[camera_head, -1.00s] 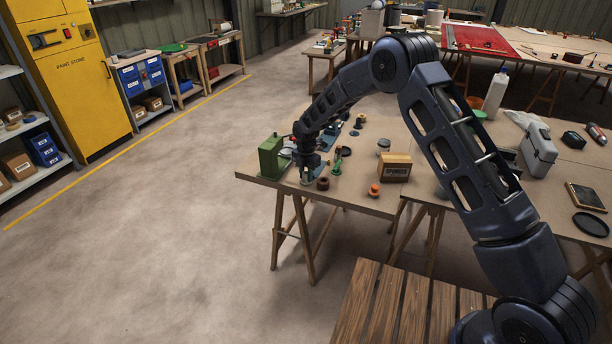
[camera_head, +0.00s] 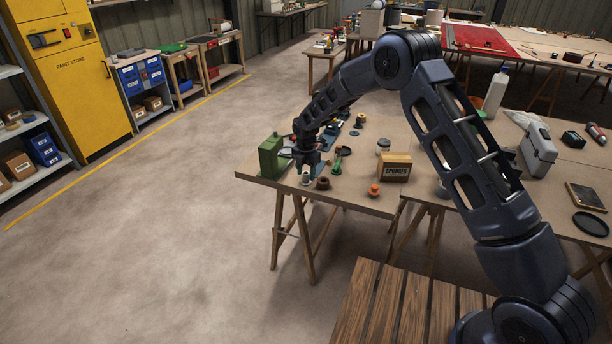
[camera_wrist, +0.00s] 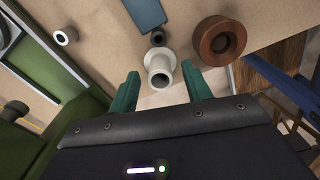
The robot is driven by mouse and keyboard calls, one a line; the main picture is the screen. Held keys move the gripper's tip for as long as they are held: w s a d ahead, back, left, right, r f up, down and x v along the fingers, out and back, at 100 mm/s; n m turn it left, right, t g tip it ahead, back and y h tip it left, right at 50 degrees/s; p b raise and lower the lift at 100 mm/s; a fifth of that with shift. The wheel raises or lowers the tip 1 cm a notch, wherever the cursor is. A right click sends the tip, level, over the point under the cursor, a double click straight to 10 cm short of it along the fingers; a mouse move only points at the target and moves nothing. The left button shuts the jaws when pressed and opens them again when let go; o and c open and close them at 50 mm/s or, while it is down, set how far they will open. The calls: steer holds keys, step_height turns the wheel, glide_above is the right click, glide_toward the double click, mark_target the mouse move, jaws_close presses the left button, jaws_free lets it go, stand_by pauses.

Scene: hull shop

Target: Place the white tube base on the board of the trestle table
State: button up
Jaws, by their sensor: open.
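The white tube base (camera_wrist: 160,66), a short tube with a wider flanged end, is on the board near its front edge in the wrist view. It lies between the tips of my gripper's two green fingers (camera_wrist: 160,80), with gaps at both sides. My gripper is open. In the head view, my gripper (camera_head: 306,160) is over the left end of the trestle table's board (camera_head: 345,192), and the white base (camera_head: 305,177) shows small just below it. Whether the fingers touch the base is not clear.
A green machine (camera_head: 271,158) is close on the left. A "SPINGER"-like labelled box (camera_head: 395,168) and an orange knob (camera_head: 374,190) stand to the right.

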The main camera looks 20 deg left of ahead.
step_height(320, 180, up, 11)
steer(key=w+d+r+m+t, duration=0.15)
steer(key=d+r+m, duration=0.25)
steer(key=d+r, duration=0.45)
steer(key=w+d+r+m+g, duration=0.1)
steer(key=w+d+r+m, duration=0.2)
steer(key=d+r, duration=0.55)
steer(key=s+d+r+m+t, duration=0.1)
steer(key=d+r+m, duration=0.35)
steer(key=d, duration=0.55)
steer(key=s+d+r+m+t, duration=0.1)
steer(key=s+d+r+m, duration=0.3)
steer(key=d, duration=0.6)
steer(key=s+d+r+m, duration=0.3)
steer(key=s+d+m, duration=0.15)
steer(key=d, duration=0.45)
steer(key=s+d+r+m, duration=0.3)
steer(key=s+d+m, duration=0.15)
steer(key=d, duration=0.45)
steer(key=s+d+f+m+t, duration=0.1)
steer(key=s+d+f+m, duration=0.1)
steer(key=s+d+m, duration=0.2)
steer(key=s+d+f+m+t, duration=0.1)
steer(key=s+d+m, duration=0.3)
steer(key=s, duration=0.7)
steer(key=d, duration=0.2)
steer(key=shift+s+d+f, duration=0.25)
steer(key=shift+d+f, duration=0.15)
steer(key=shift+m, duration=0.25)
